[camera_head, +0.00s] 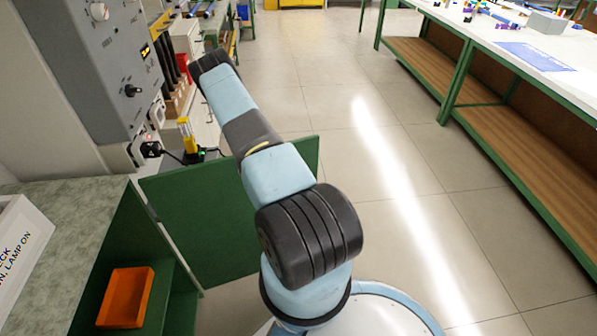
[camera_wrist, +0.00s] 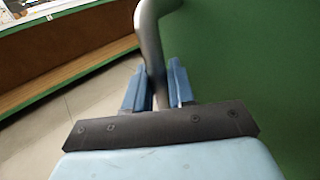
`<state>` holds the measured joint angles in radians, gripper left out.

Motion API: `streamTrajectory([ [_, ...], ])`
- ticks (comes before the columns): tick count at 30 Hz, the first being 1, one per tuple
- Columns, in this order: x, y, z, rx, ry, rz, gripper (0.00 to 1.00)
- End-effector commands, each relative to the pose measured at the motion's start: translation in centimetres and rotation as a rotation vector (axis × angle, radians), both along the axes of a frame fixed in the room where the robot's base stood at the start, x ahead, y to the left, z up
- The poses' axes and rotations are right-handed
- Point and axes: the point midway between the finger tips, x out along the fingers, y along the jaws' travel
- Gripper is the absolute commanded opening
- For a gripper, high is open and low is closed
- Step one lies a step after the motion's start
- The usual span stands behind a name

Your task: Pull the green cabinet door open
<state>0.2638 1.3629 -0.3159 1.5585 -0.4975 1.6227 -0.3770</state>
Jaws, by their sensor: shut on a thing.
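The green cabinet door (camera_head: 215,225) stands swung wide open, out from the cabinet front, in the head view. My arm crosses in front of part of it. In the wrist view the green door face (camera_wrist: 250,60) fills the right side. A grey metal bar handle (camera_wrist: 149,35) curves from the door. My gripper (camera_wrist: 156,82) has its two blue fingers on either side of this handle and is shut on it. In the head view the gripper and handle are hidden. The open cabinet shows a green interior (camera_head: 125,235).
An orange bin (camera_head: 127,297) sits inside the cabinet, under a speckled worktop (camera_head: 70,215). A grey control box (camera_head: 95,60) and a yellow-topped device (camera_head: 188,140) are beyond the door. A long bench (camera_head: 500,130) stands right. The floor between is clear.

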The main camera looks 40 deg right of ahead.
Motion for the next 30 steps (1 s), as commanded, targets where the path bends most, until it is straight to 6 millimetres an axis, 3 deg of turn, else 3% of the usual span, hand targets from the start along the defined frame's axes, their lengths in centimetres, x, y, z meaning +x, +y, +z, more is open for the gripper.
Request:
streamTrajectory([
  [1,0.3,0.8,-0.2,0.011,-0.003,-0.004,0.00],
  [5,0.1,0.5,-0.3,0.011,-0.003,-0.009,0.00],
  [6,0.0,0.5,-0.3,0.011,-0.003,-0.010,0.26],
  [11,-0.2,0.1,-0.2,0.008,-0.003,-0.014,0.41],
  [22,0.3,-0.1,-0.2,0.005,-0.003,-0.014,0.41],
  [30,4.7,0.6,-0.2,0.004,-0.003,-0.013,0.41],
])
